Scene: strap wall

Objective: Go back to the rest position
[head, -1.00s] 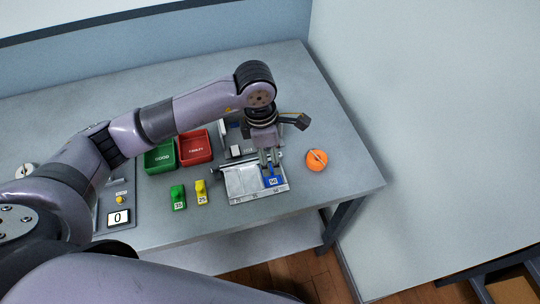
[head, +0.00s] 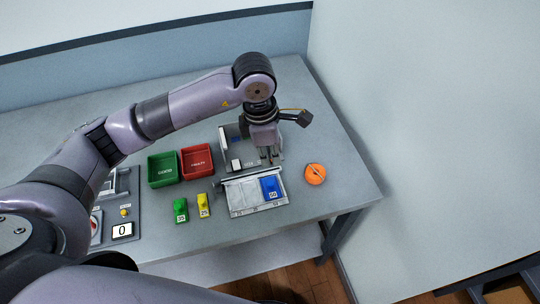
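My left gripper (head: 269,152) hangs from its arm above the far edge of a grey fixture (head: 258,208). Its fingers point down, hold nothing visible and look a little apart, though the gap is small. A blue block (head: 270,187) marked 50 sits in the right compartment of the fixture, clear of the fingers. A green block (head: 180,211) and a yellow block (head: 203,206) stand on the table left of the fixture. My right gripper is not in view.
A green bin (head: 162,170) and a red bin (head: 197,162) stand behind the blocks. An orange round object (head: 315,174) lies right of the fixture. A device with a display reading 0 (head: 122,230) is at the left. A wall bounds the table's right side.

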